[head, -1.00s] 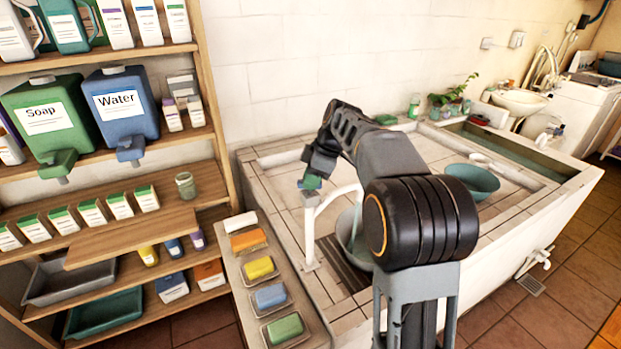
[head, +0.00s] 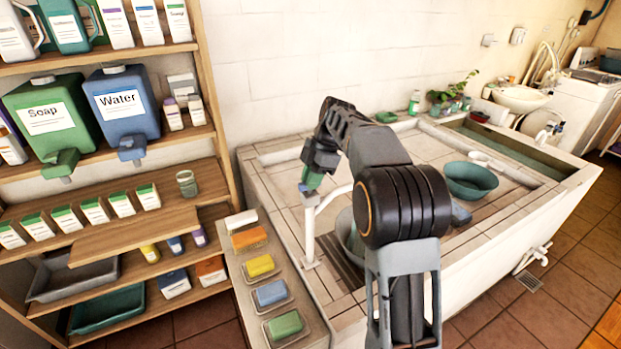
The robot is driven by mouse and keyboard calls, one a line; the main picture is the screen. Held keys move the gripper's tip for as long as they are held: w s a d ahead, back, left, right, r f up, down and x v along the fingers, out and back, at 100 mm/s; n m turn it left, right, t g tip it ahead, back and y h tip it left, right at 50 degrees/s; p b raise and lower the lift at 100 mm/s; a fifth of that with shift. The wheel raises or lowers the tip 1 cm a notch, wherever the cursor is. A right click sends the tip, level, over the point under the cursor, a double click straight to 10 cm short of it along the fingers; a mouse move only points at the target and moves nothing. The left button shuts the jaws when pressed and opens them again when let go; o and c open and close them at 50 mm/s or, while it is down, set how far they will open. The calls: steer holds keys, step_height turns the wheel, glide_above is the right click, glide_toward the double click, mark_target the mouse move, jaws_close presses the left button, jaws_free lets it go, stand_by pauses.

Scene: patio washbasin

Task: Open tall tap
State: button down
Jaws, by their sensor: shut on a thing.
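The tall tap (head: 309,235) is a white upright pipe at the near left of the tiled washbasin counter, with a curved spout reaching right. Its small green and blue handle (head: 314,181) sits on top. My gripper (head: 309,179) is above the tap, pointing down, and shut on the handle. The fingertips are small and partly dark, so the exact contact is hard to see. A grey basin (head: 346,236) below the spout is partly hidden by my arm. I cannot tell whether water runs.
A ledge with several soap bars in dishes, such as a green soap (head: 286,323), lies left of the tap. Shelves (head: 120,235) with Soap and Water dispensers stand further left. A teal bowl (head: 470,182) sits on the counter to the right.

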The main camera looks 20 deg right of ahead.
stand_by(0.3)
steer(key=c, duration=1.1)
jaws_free()
steer(key=shift+o, duration=0.2)
steer(key=shift+r, duration=0.1)
steer(key=p+v, duration=0.2)
steer(key=v, duration=1.1)
steer(key=shift+r, duration=0.3)
steer(key=shift+d, duration=0.1)
